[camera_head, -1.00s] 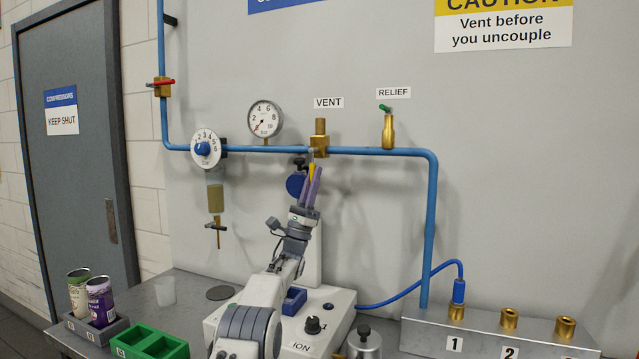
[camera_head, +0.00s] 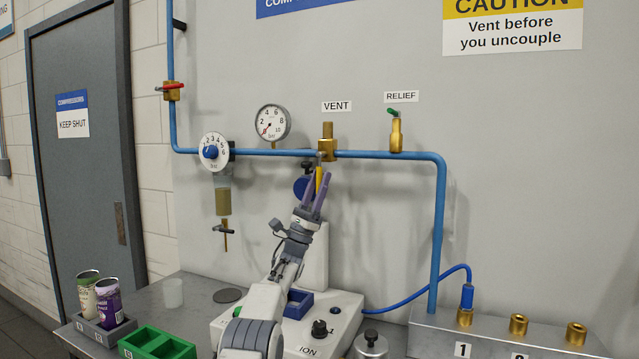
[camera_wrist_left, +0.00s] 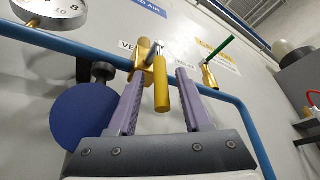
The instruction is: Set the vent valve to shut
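The vent valve (camera_head: 327,145) is a brass body on the blue pipe, under the VENT label. Its lever has a grey stem and a yellow sleeve (camera_head: 319,181) that hangs down from the valve in the head view. My left gripper (camera_head: 317,175) is at the lever, with its two purple fingers apart. In the left wrist view the yellow sleeve (camera_wrist_left: 161,94) stands between the fingertips, with a gap on the right side; contact on the left cannot be told. My right gripper is not in view.
A pressure gauge (camera_head: 272,122) and a regulator with a blue knob (camera_head: 214,152) are left of the valve. The relief valve (camera_head: 396,134) with a green lever is to the right. A blue disc (camera_wrist_left: 84,118) is close left of my gripper. The blue pipe (camera_head: 290,152) runs behind the fingers.

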